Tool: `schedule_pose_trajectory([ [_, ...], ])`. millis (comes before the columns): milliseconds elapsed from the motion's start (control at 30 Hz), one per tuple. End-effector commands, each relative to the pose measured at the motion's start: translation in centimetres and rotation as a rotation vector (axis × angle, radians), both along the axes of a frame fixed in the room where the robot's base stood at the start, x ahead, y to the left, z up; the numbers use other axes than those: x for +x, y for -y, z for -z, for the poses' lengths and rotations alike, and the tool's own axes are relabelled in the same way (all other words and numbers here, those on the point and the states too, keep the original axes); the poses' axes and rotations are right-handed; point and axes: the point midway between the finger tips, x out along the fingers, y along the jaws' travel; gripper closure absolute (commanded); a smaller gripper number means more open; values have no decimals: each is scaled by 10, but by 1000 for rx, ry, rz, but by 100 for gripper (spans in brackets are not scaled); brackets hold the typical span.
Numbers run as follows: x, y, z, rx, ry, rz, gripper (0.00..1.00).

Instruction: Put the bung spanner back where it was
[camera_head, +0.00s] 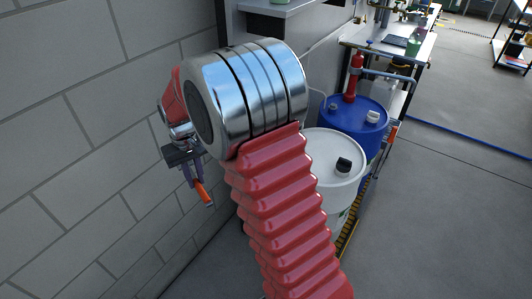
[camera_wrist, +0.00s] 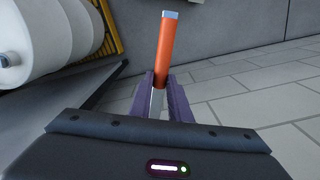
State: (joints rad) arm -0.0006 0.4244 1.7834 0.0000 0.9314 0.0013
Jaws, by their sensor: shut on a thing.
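The bung spanner shows in the wrist view as an orange handle (camera_wrist: 166,45) with a pale metal tip, pointing away from me. My gripper (camera_wrist: 162,88) is shut on it, with the two purple fingers on either side of its grey lower part. In the head view my gripper (camera_head: 192,176) is left of my red arm, close in front of the block wall, and the orange handle (camera_head: 203,193) hangs tilted downward from it, clear of other things. The spanner's far end inside the fingers is partly hidden.
A white drum (camera_head: 340,165) with a black cap and a blue drum (camera_head: 362,116) with a red pump (camera_head: 354,78) stand right of my arm. Yellow-black edging (camera_head: 346,237) runs beside them. An orange item (camera_head: 393,132) is by the blue drum. The floor at right is open.

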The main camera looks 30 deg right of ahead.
Motion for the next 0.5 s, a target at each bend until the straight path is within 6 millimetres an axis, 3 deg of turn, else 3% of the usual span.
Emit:
schedule_pose_trajectory([
  [333, -26, 0, 106, 0, -10, 0, 100],
  [500, -38, 0, 138, 0, -4, 0, 100],
])
